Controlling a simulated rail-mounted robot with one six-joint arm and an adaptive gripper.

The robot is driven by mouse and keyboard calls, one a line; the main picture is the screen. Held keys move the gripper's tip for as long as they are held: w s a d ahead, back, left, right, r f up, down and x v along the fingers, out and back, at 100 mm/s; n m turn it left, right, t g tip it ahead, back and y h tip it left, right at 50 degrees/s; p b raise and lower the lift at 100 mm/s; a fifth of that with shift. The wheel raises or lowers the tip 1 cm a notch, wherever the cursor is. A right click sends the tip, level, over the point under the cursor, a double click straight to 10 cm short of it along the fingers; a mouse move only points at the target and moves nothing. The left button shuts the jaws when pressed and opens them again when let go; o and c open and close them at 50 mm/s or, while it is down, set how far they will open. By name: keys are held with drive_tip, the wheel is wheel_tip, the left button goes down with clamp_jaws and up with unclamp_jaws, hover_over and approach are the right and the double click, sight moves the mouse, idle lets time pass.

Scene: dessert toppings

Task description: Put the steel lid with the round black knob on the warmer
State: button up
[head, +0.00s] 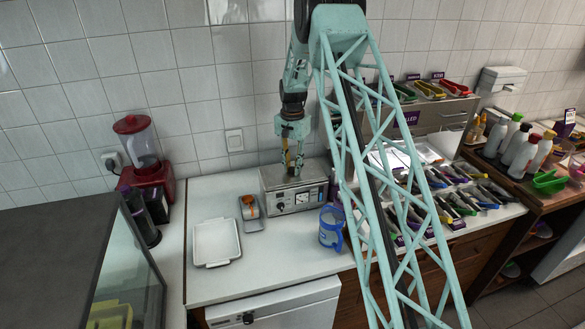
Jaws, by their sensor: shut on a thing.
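The warmer (300,200) is a boxy steel unit with a dial and a small display on its front, standing on the white counter near the wall. My gripper (292,170) points down directly above the warmer's top and is shut on what seems to be the steel lid (282,180), by its knob. The black knob is hidden between the fingers and is too small to make out. I cannot tell whether the lid rests flat on the warmer or is held just above it.
A red blender (143,160) stands farther left. Several utensils (460,195) lie at the right.

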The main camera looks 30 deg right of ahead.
drive_tip(key=shift+f, duration=0.15)
idle(0.3)
drive_tip(key=o, duration=1.1)
drive_tip(key=shift+r+p, duration=0.85)
drive_tip(key=shift+r, duration=2.65)
